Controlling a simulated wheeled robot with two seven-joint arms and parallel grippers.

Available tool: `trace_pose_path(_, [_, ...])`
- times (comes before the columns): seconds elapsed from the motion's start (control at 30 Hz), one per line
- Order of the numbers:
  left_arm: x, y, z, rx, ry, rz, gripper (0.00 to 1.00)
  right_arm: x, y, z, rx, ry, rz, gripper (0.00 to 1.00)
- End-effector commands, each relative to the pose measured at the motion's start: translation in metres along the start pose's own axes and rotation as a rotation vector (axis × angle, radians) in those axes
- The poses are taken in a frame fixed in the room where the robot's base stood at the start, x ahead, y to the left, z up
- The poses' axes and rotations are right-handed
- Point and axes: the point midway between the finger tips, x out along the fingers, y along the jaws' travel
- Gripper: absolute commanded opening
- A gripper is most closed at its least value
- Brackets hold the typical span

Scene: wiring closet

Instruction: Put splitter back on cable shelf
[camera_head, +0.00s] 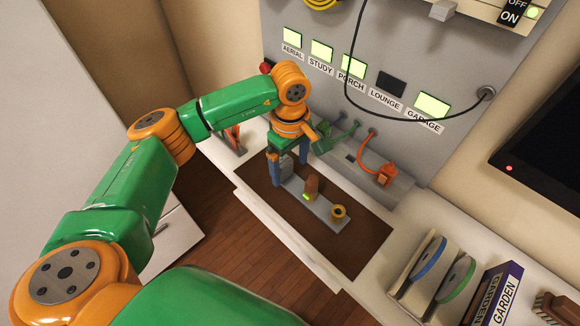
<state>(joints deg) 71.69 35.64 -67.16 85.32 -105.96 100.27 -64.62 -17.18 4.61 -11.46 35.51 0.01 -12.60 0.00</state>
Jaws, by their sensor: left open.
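My left gripper (289,167) points down over the brown mat (360,245), its two fingers apart. A small grey block (284,168) shows between or just behind the fingers; I cannot tell whether they touch it. It stands at the left end of a grey strip (323,208) on the mat. The strip also carries a brown upright piece (311,188) with a green light and a brass ring-shaped piece (338,213). I cannot tell for certain which is the splitter. A grey ledge (398,188) below the wall panel, likely the cable shelf, holds green and orange cable plugs. My right gripper is out of view.
The wall panel has labelled windows, the LOUNGE one (391,84) dark, and a hanging black cable (352,90). An orange plug (384,175) sits on the ledge. The mat's right part is clear.

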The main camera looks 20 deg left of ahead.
Motion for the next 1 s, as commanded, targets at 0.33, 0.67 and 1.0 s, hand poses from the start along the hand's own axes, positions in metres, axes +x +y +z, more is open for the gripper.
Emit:
trace_pose_path(0.33, [-0.018,0.001,0.0,0.0,0.0,0.002,0.92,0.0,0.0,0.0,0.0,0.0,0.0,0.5])
trace_pose_path(0.67, [-0.034,0.0,0.0,0.001,0.001,0.001,0.92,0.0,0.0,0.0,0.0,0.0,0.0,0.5])
trace_pose_path(1.0, [-0.051,0.0,0.0,0.001,0.0,0.001,0.92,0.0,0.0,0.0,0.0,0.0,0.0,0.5])
